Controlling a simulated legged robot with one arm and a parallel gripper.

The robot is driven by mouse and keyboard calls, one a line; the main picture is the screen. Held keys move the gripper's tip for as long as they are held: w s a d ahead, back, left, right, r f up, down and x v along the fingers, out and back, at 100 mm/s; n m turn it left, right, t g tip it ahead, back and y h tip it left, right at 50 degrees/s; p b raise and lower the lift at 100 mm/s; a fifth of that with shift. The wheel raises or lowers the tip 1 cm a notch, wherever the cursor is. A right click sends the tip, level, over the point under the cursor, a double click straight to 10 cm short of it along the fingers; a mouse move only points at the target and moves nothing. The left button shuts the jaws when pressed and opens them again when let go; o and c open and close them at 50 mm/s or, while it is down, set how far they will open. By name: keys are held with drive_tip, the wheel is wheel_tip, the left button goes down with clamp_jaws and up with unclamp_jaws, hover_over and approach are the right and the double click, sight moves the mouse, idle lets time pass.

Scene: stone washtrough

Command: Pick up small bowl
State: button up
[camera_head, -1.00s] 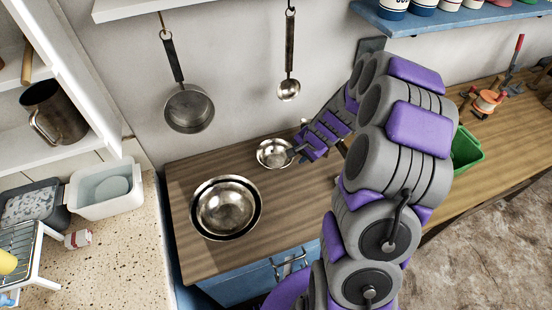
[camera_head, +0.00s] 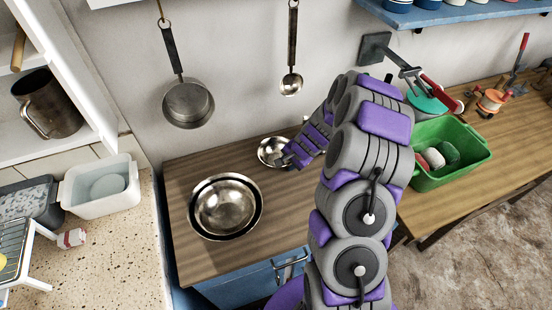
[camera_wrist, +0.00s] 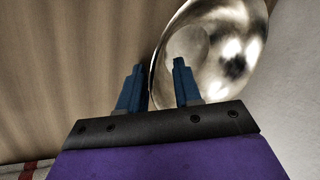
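The small bowl (camera_head: 271,151) is a shiny metal bowl on the wooden counter top, near the wall. It also shows large in the wrist view (camera_wrist: 215,55), where it looks tilted. My gripper (camera_head: 288,160) is at the bowl's near right edge. In the wrist view its two blue fingers (camera_wrist: 159,85) stand apart, with the bowl's rim between them. The right finger overlaps the bowl's inside and the left finger is outside the rim. A gap shows between the fingers, and I see no firm grip on the rim.
Larger nested metal bowls (camera_head: 226,207) stand on the counter (camera_head: 180,180) to the left. A pan (camera_head: 188,103) and a ladle (camera_head: 291,82) hang on the wall behind. A green bin (camera_head: 455,170) with items in it is on the right.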

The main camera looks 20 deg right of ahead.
drive_tip(key=shift+d, duration=0.15)
drive_tip(key=shift+d, duration=0.1)
drive_tip(key=shift+c, duration=1.1)
drive_tip(key=shift+a, duration=0.2)
clamp_jaws()
